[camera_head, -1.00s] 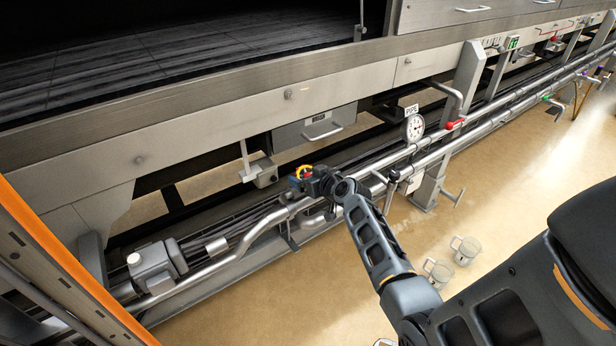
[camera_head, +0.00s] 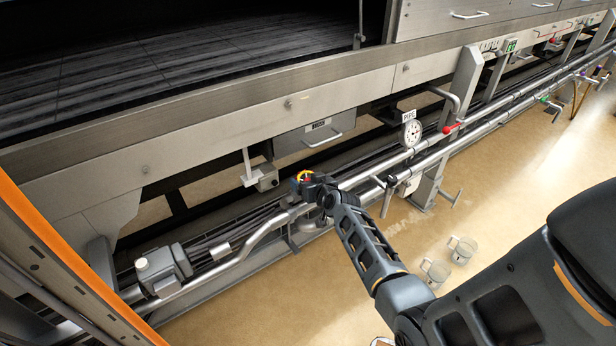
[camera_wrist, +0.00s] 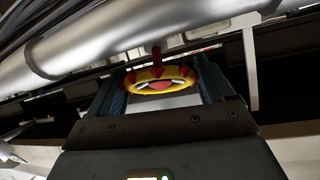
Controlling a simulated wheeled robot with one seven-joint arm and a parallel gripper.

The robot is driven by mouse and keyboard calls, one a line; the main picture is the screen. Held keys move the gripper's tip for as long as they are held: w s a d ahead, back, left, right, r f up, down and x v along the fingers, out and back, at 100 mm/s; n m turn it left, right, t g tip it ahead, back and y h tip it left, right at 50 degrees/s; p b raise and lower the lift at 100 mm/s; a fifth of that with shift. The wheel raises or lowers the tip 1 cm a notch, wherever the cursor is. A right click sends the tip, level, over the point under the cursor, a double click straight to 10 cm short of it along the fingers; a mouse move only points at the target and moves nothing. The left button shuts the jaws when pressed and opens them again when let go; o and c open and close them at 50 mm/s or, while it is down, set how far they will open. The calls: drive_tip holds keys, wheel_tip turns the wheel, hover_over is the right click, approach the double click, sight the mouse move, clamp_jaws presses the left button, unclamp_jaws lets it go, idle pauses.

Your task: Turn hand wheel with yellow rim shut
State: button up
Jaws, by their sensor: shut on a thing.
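The hand wheel with the yellow rim (camera_wrist: 160,75) is in the wrist view, with red parts in its middle and a short stem up to a silver pipe. My gripper (camera_wrist: 163,88) has its two fingers on either side of the wheel and is shut on its rim. In the head view the wheel (camera_head: 304,175) shows only as a small yellow arc, mostly hidden by my gripper (camera_head: 306,184).
Silver pipes (camera_head: 265,228) run along the machine's lower side. A pressure gauge (camera_head: 411,132) and a red-handled valve (camera_head: 451,128) are farther right. Two clear mugs (camera_head: 461,249) stand on the floor. A motor-like box (camera_head: 163,268) sits at lower left.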

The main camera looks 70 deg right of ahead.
drive_tip(key=o, duration=0.9)
drive_tip(key=v, duration=0.7)
drive_tip(key=shift+s+a+r+p, duration=0.15)
drive_tip(key=shift+s+a+p, duration=0.1)
drive_tip(key=shift+p, duration=0.1)
